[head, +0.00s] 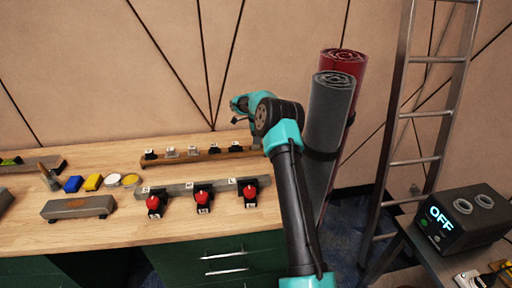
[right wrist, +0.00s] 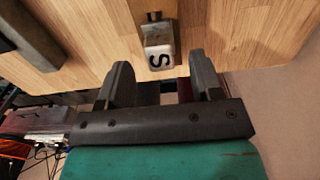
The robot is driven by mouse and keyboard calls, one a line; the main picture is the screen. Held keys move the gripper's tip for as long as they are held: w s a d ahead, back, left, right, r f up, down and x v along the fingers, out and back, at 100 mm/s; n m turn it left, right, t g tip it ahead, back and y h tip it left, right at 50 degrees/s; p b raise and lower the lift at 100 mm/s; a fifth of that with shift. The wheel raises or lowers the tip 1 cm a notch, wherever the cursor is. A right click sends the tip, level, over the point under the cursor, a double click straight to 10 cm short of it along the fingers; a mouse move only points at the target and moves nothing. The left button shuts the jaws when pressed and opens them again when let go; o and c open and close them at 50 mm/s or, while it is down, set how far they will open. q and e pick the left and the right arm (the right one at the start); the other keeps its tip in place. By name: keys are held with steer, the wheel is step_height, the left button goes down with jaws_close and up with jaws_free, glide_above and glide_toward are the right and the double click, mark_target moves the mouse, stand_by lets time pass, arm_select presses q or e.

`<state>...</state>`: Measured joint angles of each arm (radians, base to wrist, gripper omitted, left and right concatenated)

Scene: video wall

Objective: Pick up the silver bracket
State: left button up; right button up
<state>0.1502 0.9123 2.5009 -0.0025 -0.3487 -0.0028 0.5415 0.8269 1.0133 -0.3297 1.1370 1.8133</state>
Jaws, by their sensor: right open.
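Small silver and black pieces (head: 192,150) stand along that rail. My left gripper is not in view.
A front rail (head: 180,188) carries red-topped pieces (head: 202,193). Rolled mats (head: 329,110), a ladder (head: 403,110) and a black "OFF" box (head: 462,222) stand at right.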

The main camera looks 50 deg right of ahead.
mark_target(256, 148)
steer(key=shift+f, duration=1.45)
steer(key=shift+c, duration=0.2)
jaws_close()
